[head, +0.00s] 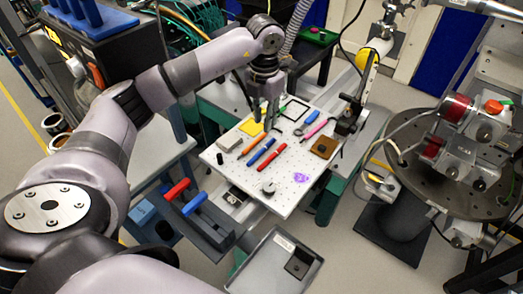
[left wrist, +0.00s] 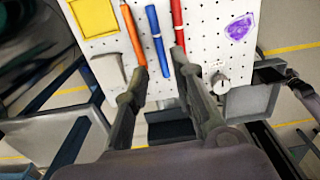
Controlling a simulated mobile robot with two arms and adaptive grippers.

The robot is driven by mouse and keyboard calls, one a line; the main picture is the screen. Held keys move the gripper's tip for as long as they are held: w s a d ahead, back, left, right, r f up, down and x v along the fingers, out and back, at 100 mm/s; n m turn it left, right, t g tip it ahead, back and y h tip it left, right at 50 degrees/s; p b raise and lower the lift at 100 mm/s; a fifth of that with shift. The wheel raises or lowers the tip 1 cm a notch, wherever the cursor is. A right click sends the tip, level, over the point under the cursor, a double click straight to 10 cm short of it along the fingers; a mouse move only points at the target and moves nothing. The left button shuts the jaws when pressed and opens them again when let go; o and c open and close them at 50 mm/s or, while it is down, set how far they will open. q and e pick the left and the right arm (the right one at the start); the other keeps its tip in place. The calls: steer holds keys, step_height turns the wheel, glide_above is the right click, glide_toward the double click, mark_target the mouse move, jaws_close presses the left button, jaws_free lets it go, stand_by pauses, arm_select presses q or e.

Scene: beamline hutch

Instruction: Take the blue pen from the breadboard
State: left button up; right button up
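The blue pen (head: 262,152) lies flat on the white perforated breadboard (head: 295,190), between an orange pen (head: 253,143) and a red pen (head: 272,157). My left gripper (head: 267,122) points down over the breadboard, near the far ends of these pens. In the left wrist view the blue pen (left wrist: 158,42) shows in the gap between the two fingers of the left gripper (left wrist: 158,65). That gripper is open and empty, and its height above the board is hard to tell. My right gripper is not in view.
On the breadboard there are also a yellow square (head: 251,127), a grey block (head: 229,143), a pink pen (head: 314,131), a brown plate (head: 324,147) and a round metal knob (head: 268,188). A post with a yellow top (head: 366,58) stands at the right edge.

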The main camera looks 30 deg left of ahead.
arm_select(q)
glide_above(263, 149)
step_height(263, 149, down, 6)
steer(key=shift+d+p, duration=0.1)
steer(key=shift+p, duration=0.35)
step_height(263, 149, down, 4)
steer(key=shift+f+p, duration=0.15)
steer(key=shift+p, duration=0.7)
steer(key=shift+f, duration=0.45)
jaws_close()
